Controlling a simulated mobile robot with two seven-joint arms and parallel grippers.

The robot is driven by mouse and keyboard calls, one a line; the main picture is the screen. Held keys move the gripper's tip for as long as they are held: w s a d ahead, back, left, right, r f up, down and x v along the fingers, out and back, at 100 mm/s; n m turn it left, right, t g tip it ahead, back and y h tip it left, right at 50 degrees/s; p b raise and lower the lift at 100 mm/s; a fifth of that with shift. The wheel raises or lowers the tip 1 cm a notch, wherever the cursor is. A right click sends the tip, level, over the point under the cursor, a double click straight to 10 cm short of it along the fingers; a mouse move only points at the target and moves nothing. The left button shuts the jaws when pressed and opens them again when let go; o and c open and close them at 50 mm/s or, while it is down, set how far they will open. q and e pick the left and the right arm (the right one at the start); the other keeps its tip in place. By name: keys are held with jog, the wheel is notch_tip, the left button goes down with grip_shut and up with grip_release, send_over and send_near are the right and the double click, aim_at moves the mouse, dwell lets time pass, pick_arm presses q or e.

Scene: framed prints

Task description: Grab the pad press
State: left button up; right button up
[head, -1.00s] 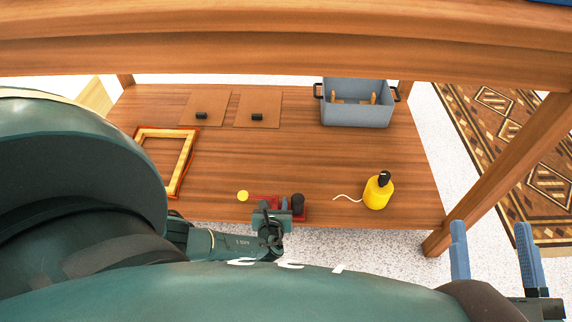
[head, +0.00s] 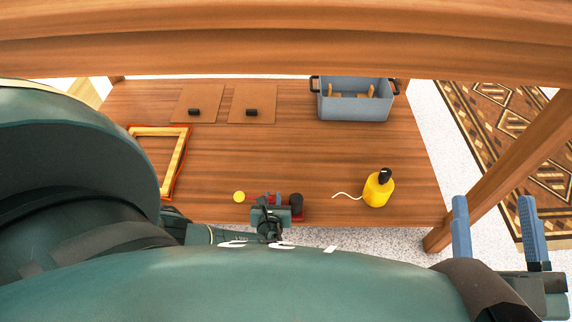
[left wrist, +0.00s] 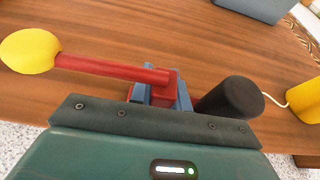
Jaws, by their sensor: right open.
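The pad press is a red device with a lever (left wrist: 112,68), a round yellow knob (head: 239,197) and a black cylinder (head: 296,199). It sits near the front edge of the wooden shelf. The knob also shows in the left wrist view (left wrist: 30,51). My left gripper (left wrist: 162,94) has its blue fingers on either side of the press's red part. Whether they clamp it is unclear, as the gripper body hides the lower part. My right gripper (head: 497,235) is open and empty at the lower right, beyond the shelf.
A yellow bottle-like item (head: 379,190) with a pale cord stands right of the press. A grey bin (head: 353,106), two brown boards with black handles (head: 194,111) and a frame (head: 172,165) lie farther off. A wooden beam (head: 290,50) crosses above the shelf.

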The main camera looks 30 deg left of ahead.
pick_arm(q)
grip_shut()
jog(key=shift+w, duration=0.1)
